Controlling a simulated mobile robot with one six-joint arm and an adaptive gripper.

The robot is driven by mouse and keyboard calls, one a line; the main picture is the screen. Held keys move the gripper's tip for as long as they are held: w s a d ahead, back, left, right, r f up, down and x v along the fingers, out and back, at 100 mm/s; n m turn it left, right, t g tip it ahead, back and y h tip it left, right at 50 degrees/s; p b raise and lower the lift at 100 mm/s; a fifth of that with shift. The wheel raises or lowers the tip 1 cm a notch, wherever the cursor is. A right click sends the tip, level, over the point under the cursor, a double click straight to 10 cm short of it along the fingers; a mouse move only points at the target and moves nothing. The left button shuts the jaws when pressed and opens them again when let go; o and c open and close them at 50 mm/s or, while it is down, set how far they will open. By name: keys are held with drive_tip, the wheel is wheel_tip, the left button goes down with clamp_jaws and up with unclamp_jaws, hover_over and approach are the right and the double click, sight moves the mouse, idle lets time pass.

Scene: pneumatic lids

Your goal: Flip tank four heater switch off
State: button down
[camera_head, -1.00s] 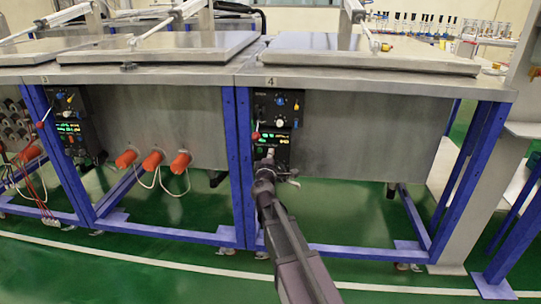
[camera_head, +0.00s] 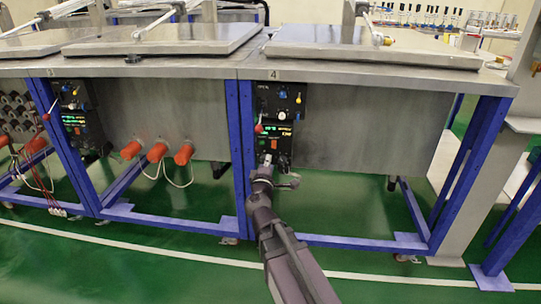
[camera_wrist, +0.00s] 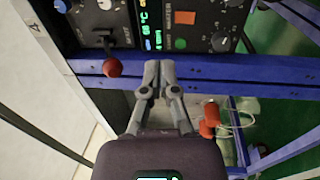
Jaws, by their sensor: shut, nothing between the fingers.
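The tank four control panel (camera_head: 280,108) hangs beside the blue leg under the bench marked 4. A lever with a red ball knob (camera_head: 258,129) is on its left side. In the wrist view the red knob (camera_wrist: 112,67) shows left of my fingertips, on a stalk from a black plate (camera_wrist: 103,38). My gripper (camera_head: 267,160) is at the panel's lower edge, below and right of the knob. In the wrist view my gripper (camera_wrist: 159,68) is shut and empty, apart from the knob. Its contact with the panel cannot be told.
A blue frame rail (camera_wrist: 240,88) crosses behind my fingers in the wrist view. The tank three panel (camera_head: 75,115) has a similar red-knobbed lever (camera_head: 46,117). Orange plugs (camera_head: 156,152) with pale cables stick out left of the tank four leg. Right of the panel is bare tank wall (camera_head: 350,130).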

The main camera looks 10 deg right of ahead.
drive_tip(key=shift+r+v, duration=0.15)
drive_tip(key=shift+v, duration=0.45)
drive_tip(key=shift+r+v, duration=0.15)
drive_tip(key=shift+v, duration=0.45)
drive_tip(key=s+d+f+m+g+h+p, duration=0.25)
drive_tip(key=s+d+f+m+g, duration=0.45)
drive_tip(key=d+f+m+g, duration=0.4)
drive_tip(key=s+a+f+m+g+y+p, duration=0.35)
drive_tip(key=s+a+g+y, duration=0.35)
drive_tip(key=s+y, duration=0.3)
wheel_tip(320, 180, up, 37)
drive_tip(key=h+p, duration=0.1)
drive_tip(key=p, duration=3.6)
drive_tip(key=shift+s+f, duration=0.15)
drive_tip(key=shift+s, duration=0.1)
